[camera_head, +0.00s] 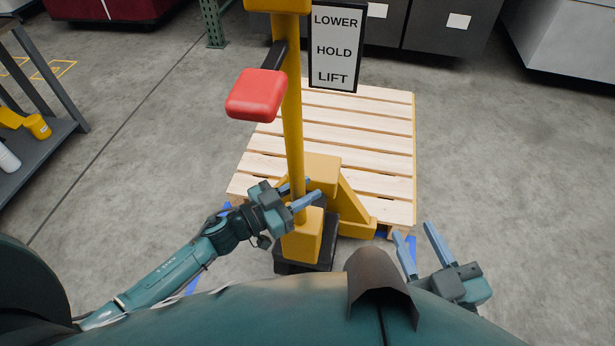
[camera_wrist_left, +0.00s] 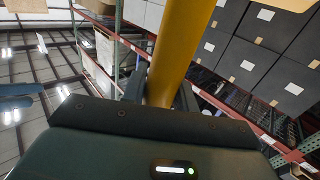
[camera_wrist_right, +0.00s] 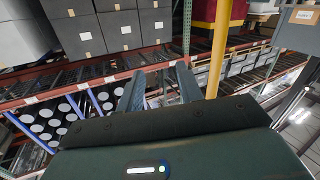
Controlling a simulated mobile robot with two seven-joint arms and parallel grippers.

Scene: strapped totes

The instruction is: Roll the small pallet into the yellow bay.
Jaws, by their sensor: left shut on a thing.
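A wooden pallet (camera_head: 355,130) lies on the floor ahead in the head view, with a yellow pallet jack (camera_head: 318,180) at its near end. The jack's upright yellow post (camera_head: 293,130) also shows in the left wrist view (camera_wrist_left: 180,50) and the right wrist view (camera_wrist_right: 217,50). My left gripper (camera_head: 303,190) is shut on the post, low down near the jack body. My right gripper (camera_head: 413,230) is open and empty, right of the jack and near the pallet's close corner. Yellow floor lines (camera_head: 55,68) show at the far left; whether they bound the yellow bay is unclear.
A red-ended lever (camera_head: 257,95) and a LOWER/HOLD/LIFT sign (camera_head: 335,48) are on the jack. Blue floor marking (camera_head: 409,250) shows around its base. A grey shelf (camera_head: 45,150) stands left, and dark boxes (camera_head: 440,25) stand behind. Floor right of the pallet is clear.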

